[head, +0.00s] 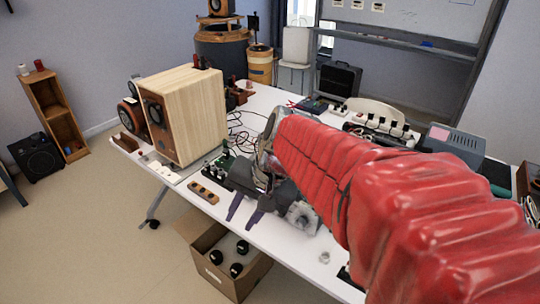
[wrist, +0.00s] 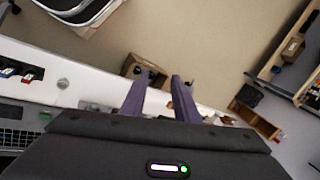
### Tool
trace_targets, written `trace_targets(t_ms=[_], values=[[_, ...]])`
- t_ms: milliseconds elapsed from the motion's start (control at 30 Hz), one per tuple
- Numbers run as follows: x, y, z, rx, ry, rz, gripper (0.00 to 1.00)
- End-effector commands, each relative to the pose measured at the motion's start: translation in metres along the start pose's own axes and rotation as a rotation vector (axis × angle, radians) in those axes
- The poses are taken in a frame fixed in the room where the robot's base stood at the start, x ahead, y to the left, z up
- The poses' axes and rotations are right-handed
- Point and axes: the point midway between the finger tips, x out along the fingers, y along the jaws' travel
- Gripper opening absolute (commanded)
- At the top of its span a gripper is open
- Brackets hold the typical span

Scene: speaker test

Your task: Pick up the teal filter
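I cannot make out a teal filter for certain in either view. A small green circuit board (head: 222,160) with dark parts lies on the white table, just left of my wrist in the head view. A dark teal-green flat item (head: 496,172) shows at the far right, partly behind other things. My gripper (head: 241,222) points down toward the near table edge. Its two purple fingers are apart with nothing seen between them; they also show in the wrist view (wrist: 160,78). My red-sleeved arm hides much of the middle and right of the table.
A wooden speaker (head: 185,115) stands on the white table (head: 290,245) at left. A brown strip with holes (head: 203,191) lies near the front edge. An open cardboard box (head: 205,275) with black round parts is on the floor below. Cables lie behind my gripper.

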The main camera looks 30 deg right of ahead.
Motion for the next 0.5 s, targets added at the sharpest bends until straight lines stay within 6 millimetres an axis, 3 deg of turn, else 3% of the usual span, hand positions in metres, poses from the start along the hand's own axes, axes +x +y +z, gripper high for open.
trace_targets(t_ms=[267,500], values=[[0.010,0.011,-0.064,0.434,-0.101,-0.115,0.28],[0.014,0.034,-0.126,0.798,-0.179,-0.245,0.28]])
